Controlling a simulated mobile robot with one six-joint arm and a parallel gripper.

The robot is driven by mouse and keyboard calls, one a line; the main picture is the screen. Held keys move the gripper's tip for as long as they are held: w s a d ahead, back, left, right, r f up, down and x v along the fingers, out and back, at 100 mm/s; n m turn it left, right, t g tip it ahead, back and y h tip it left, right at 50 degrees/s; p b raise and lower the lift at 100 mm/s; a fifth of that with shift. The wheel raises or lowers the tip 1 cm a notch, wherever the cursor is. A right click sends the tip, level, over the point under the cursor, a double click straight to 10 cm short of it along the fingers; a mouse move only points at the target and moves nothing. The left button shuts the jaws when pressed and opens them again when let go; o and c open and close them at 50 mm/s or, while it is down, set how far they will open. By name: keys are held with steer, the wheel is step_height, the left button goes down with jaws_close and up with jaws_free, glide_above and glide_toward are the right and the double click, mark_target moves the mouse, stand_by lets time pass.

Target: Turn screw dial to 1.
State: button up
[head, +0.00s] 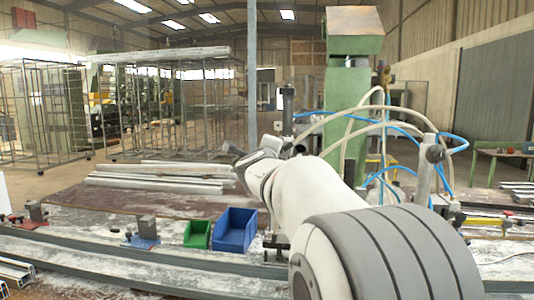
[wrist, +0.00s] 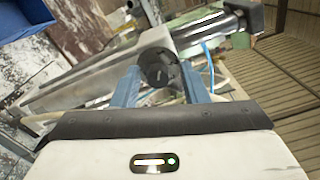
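My gripper (wrist: 160,82) has two blue fingers, one on each side of the dial as seen here. The fingers are apart, and I see no clear contact with the dial; I cannot tell how far beyond the fingertips it lies. In the head view my arm reaches away over the bench, and the dial and fingertips cannot be made out.
A blue bin (head: 236,230) and a green bin (head: 197,234) stand on the bench left of my arm. Metal profiles (head: 155,184) lie behind them. A green machine column (head: 346,110) with looping hoses stands behind my arm. A long rail runs along the bench front.

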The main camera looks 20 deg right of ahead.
steer(key=shift+o, duration=0.2)
steer(key=v, duration=0.7)
steer(key=shift+s+a+b, duration=0.25)
steer(key=shift+s+b, duration=0.05)
steer(key=shift+s, duration=0.05)
